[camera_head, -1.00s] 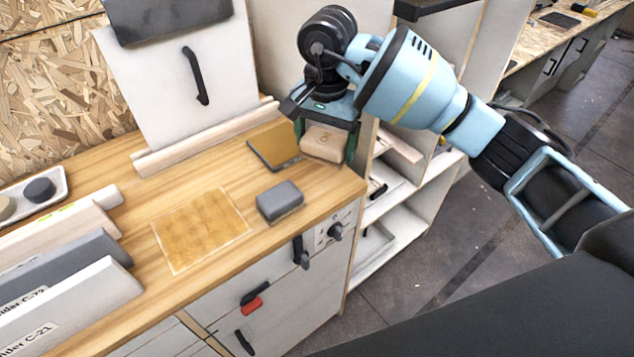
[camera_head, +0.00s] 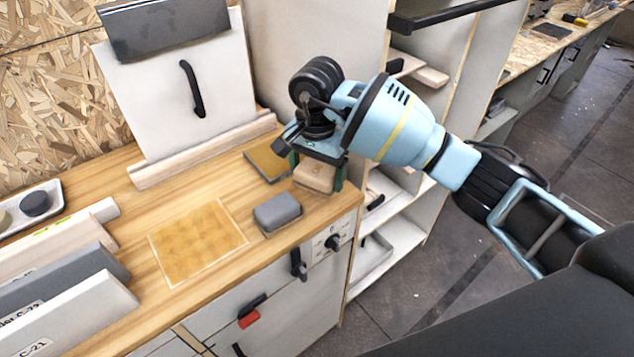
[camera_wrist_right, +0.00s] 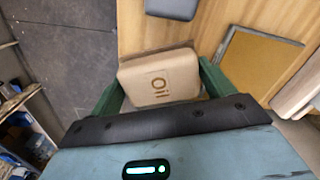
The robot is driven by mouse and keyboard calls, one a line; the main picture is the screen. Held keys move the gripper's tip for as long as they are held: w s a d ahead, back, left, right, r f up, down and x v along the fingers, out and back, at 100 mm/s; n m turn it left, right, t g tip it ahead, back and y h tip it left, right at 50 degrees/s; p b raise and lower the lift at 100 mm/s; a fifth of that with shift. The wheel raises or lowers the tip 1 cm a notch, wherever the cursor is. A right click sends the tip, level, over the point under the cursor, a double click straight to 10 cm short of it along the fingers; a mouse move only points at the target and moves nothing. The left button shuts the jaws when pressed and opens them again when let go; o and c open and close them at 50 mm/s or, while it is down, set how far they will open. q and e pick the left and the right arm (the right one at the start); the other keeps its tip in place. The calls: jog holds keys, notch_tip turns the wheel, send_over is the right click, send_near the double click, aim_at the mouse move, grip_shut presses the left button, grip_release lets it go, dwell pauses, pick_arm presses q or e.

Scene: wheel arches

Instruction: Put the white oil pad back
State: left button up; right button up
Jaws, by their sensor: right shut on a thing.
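The oil pad (camera_head: 315,176) is a pale beige block at the right end of the wooden bench top. In the right wrist view its upper face reads "Oil" (camera_wrist_right: 159,83). My right gripper (camera_head: 318,172) is shut on it, with the green fingers on either side. I cannot tell whether the pad touches the bench. Beside it lies a framed, ochre square (camera_head: 268,162), empty on top; it also shows in the right wrist view (camera_wrist_right: 257,65). My left gripper is not in view.
A grey pad (camera_head: 277,211) sits near the front edge. A larger ochre square (camera_head: 197,242) on the bench is bare. Boards stand at the left, near a white tray (camera_head: 52,190) with round pieces. A white panel (camera_head: 182,85) with a handle stands behind. Shelves are at the right.

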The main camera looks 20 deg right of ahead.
aim_at(317, 183)
notch_tip(317, 183, down, 4)
jog(key=shift+r, duration=0.2)
jog(key=shift+f, duration=0.2)
jog(key=o, duration=0.8)
jog(key=shift+r, duration=0.25)
notch_tip(317, 183, up, 12)
jog(key=shift+f, duration=0.1)
